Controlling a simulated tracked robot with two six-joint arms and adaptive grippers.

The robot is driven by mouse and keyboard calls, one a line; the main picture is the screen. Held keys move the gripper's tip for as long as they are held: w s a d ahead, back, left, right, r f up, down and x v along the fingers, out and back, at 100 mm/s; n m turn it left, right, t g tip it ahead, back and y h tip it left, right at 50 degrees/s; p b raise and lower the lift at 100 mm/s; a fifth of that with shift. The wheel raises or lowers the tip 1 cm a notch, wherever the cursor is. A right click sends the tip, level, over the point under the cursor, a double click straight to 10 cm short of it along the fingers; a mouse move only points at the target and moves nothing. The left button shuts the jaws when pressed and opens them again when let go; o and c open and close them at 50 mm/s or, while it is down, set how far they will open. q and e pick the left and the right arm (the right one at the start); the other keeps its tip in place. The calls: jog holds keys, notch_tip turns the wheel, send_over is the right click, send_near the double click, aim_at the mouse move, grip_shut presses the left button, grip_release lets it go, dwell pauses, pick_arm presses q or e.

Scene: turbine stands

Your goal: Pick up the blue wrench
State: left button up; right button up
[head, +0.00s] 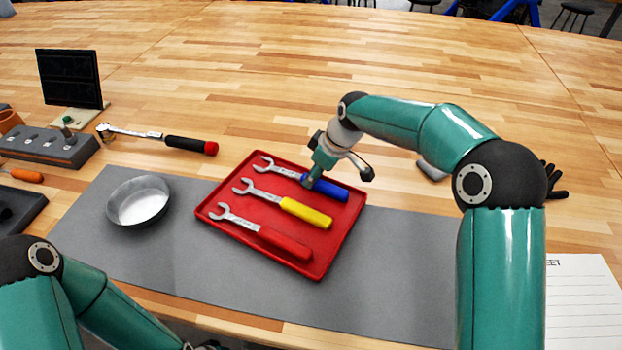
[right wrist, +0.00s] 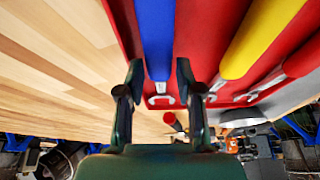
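The blue wrench (head: 334,188) lies on a red tray (head: 209,212), the farthest of three wrenches, its metal jaw to the left. My right gripper (head: 310,182) is over the wrench, close to where the blue handle meets the metal shank. In the right wrist view its two dark fingers (right wrist: 159,72) are apart, and the blue handle (right wrist: 156,35) shows in line with the gap between them. I see no contact. A yellow wrench (head: 306,213) and a red wrench (head: 284,243) lie beside it. My left arm is at the lower left; its gripper is out of frame.
A grey mat (head: 400,270) lies under the tray. A metal bowl (head: 138,201) stands left of the tray. A ratchet with a black and red handle (head: 187,145) lies behind the bowl. Ruled paper (head: 582,300) lies at right. The table behind the tray is mostly clear.

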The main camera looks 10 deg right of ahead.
jog(key=shift+x, duration=0.9)
grip_shut()
jog(key=shift+r, duration=0.2)
